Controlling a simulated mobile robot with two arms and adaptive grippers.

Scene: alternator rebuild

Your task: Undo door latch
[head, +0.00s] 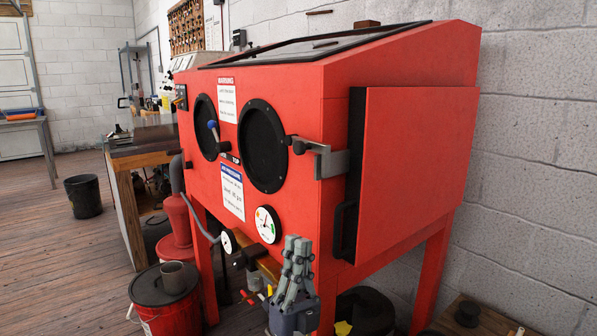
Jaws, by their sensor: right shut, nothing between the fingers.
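A red blasting cabinet (292,103) stands against the block wall. Its red side door (415,165) is on the right side, with a black edge and a black handle (344,230). A grey metal latch (330,160) with a dark knob (298,146) sits at the front corner, reaching from the front panel toward the door edge. The door looks closed or nearly so; I cannot tell exactly. My right gripper (296,246) points up below the latch, left of the handle, its fingers together and empty. It appears apart from the latch and handle. My left gripper is not in view.
Two round black glove ports (263,147) and a dial gauge (268,224) are on the cabinet front. A red bucket (165,298) stands at lower left. A small wooden surface (470,322) is at lower right. Open wooden floor lies at left.

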